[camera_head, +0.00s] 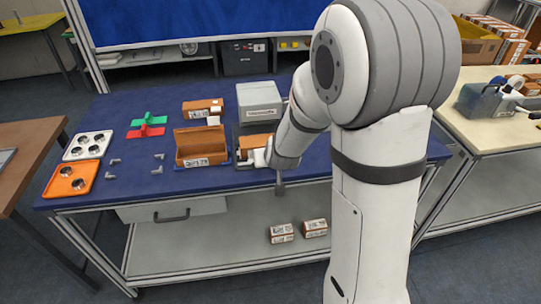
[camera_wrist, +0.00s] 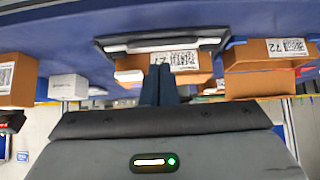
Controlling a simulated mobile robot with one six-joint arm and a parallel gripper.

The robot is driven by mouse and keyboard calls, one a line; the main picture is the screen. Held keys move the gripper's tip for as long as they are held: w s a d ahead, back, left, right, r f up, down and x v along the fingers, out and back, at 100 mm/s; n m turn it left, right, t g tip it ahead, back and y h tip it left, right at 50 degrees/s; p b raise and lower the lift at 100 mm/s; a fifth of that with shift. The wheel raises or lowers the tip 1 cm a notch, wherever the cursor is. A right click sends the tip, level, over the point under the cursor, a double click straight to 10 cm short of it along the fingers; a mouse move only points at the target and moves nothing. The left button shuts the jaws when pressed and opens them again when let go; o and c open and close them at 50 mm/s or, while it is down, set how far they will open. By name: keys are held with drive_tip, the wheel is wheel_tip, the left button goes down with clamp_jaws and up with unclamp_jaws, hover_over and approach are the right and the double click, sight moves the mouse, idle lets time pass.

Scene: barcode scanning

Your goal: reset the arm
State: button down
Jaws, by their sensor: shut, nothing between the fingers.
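My gripper (camera_head: 280,188) hangs at the front edge of the blue table (camera_head: 228,178) in the head view, at the end of my bent white arm. In the wrist view its dark fingers (camera_wrist: 160,72) are together with nothing between them. Behind the fingertips in that view is a brown box with a barcode label (camera_wrist: 182,60), below a dark tray edge (camera_wrist: 160,40). My arm hides part of the table's right side in the head view.
An open brown box (camera_head: 200,147), a grey device (camera_head: 258,103), a white holed tray (camera_head: 88,146) and an orange tray (camera_head: 70,180) stand on the table. Small metal brackets lie between them. Small boxes (camera_head: 282,233) lie on the lower shelf. A cream table (camera_head: 490,140) is at right.

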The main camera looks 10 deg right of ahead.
drive_tip(key=p+v, duration=0.1)
drive_tip(key=v, duration=0.2)
drive_tip(key=shift+s+r+p, duration=0.3)
drive_tip(key=s+d+r+g, duration=0.1)
drive_tip(key=s+r+g, duration=0.1)
drive_tip(key=s+r, duration=0.4)
drive_tip(key=s+d+r+g, duration=0.2)
drive_tip(key=s+r, duration=0.4)
drive_tip(key=s, duration=1.1)
drive_tip(key=shift+s+d+g, duration=0.2)
drive_tip(key=shift+s+g, duration=0.1)
drive_tip(key=shift+g, duration=0.4)
drive_tip(key=shift+r, duration=0.1)
